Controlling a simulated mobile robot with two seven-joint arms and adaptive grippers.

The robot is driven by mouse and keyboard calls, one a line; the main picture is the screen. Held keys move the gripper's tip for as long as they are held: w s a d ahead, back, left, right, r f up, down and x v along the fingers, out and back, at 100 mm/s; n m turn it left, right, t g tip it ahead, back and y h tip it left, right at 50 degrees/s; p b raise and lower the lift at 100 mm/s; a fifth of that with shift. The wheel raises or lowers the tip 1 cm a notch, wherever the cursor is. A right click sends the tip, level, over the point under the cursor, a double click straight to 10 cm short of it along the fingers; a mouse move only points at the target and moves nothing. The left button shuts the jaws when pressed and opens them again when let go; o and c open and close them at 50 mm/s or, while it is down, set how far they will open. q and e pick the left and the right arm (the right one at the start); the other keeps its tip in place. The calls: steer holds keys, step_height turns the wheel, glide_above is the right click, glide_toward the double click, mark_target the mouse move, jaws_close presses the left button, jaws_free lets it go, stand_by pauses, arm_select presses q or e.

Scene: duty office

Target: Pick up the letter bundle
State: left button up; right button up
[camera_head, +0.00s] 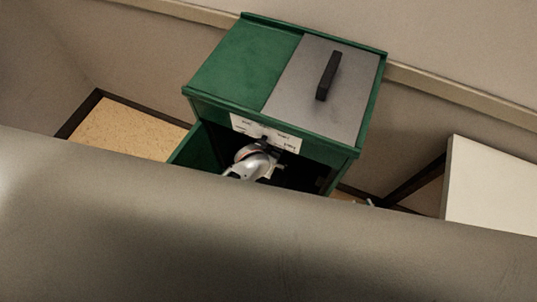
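I cannot make out the letter bundle in this view. A green cabinet (235,65) stands against the wall, with a grey panel (318,90) and a black handle on its top. Its front has a dark opening (305,177) below a white label (267,133). My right gripper (264,166) is at this opening, silver with dark parts. Its fingers are not clear, so I cannot tell whether it is open or holds anything. My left gripper is not in view.
A broad grey-brown surface (270,245) crosses the foreground and hides the cabinet's lower part. A green panel (197,150) stands at the opening's left side. A white panel (490,185) is at the right. A tan floor patch (120,132) shows at left.

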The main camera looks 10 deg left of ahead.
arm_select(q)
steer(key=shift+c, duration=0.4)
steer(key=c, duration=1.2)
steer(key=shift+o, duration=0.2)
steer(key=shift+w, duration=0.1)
